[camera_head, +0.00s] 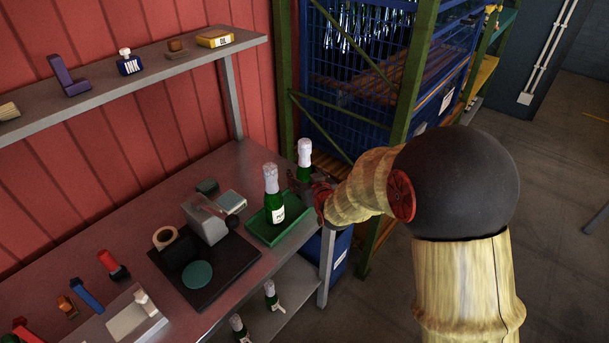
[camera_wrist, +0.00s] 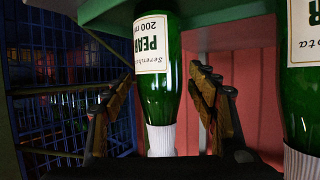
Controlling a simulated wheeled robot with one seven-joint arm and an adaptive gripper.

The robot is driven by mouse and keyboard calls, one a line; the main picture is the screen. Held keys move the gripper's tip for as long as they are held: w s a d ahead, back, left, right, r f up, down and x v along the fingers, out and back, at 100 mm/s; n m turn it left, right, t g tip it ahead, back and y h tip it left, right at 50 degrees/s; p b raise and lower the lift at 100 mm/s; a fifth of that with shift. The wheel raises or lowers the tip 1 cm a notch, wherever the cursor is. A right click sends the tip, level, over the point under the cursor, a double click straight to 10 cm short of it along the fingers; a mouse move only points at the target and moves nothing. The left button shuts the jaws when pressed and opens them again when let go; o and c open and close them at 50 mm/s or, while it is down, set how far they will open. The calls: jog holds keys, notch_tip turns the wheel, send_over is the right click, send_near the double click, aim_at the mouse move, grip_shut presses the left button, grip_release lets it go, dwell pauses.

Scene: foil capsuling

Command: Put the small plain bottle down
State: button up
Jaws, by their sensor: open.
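A green bottle with a white top (camera_head: 305,155) stands upright at the back right of the green tray (camera_head: 254,234). In the wrist view, which is upside down, this bottle (camera_wrist: 158,85) carries a cream label reading "PEAR 200 ml", and its base meets the tray. My gripper (camera_head: 316,194) is at this bottle, partly hidden by my arm. In the wrist view my gripper (camera_wrist: 162,80) is open, one finger either side of the bottle, with narrow gaps. A second similar bottle (camera_head: 273,200) stands on the tray to the left; its side (camera_wrist: 302,75) shows in the wrist view.
A dark mat (camera_head: 232,272) with a grey device (camera_head: 205,220) and a tape roll (camera_head: 165,237) lies left of the tray. Several tools lie front left. Two bottles (camera_head: 270,296) stand on the lower shelf. A blue wire cage (camera_head: 345,70) rises behind the bench's right end.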

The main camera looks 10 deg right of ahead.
jog(key=s+r+g, duration=0.2)
jog(key=s+r, duration=0.3)
jog(key=s, duration=0.8)
jog(key=s+r+g+p, duration=0.1)
jog(key=s+r+g, duration=0.2)
jog(key=s, duration=1)
jog(key=s+r+g+p, duration=0.1)
jog(key=s+r, duration=0.6)
jog(key=s, duration=0.7)
jog(key=shift+g, duration=0.9)
jog(key=shift+s, duration=0.1)
